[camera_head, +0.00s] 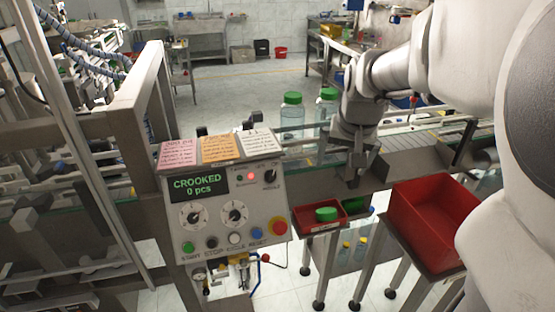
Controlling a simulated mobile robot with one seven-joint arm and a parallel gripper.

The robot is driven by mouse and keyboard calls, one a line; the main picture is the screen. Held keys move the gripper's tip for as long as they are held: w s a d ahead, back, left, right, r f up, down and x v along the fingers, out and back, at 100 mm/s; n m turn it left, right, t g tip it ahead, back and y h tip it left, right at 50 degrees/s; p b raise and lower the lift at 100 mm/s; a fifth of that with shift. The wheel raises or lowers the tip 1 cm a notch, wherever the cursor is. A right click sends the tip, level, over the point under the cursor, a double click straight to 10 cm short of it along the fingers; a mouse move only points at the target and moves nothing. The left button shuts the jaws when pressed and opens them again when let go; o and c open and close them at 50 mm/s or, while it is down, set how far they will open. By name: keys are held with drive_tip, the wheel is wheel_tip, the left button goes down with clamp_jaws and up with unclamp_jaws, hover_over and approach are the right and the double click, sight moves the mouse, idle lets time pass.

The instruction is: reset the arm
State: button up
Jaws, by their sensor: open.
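My arm comes in from the right side of the head view. My gripper (347,177) points down over the conveyor's near edge, right of the control panel (225,205). It is open, with nothing visible between its fingers. The panel's screen (198,185) reads "CROOKED 0 pcs". Below the gripper, a small red bin (308,226) holds a green cap (326,214). Two clear bottles with green caps (292,115) stand on the conveyor behind the panel and beside my arm.
A larger empty red bin (428,225) stands on a stand at the right, close to my arm. The conveyor (430,143) runs across behind the panel. A metal frame (135,100) rises at the left. The tiled floor (240,85) behind is mostly open.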

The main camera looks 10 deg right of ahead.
drive_tip(key=shift+r, duration=0.1)
drive_tip(key=s+a+n, duration=0.2)
drive_tip(key=s+a, duration=0.4)
drive_tip(key=s, duration=0.2)
drive_tip(key=s+a+r+n+t+y, duration=0.1)
drive_tip(key=s+a+n, duration=0.2)
drive_tip(key=s+a, duration=0.3)
drive_tip(key=s, duration=0.3)
drive_tip(key=shift+s, duration=0.3)
drive_tip(key=shift+a+r, duration=0.1)
drive_tip(key=shift+a, duration=0.05)
idle(1.5)
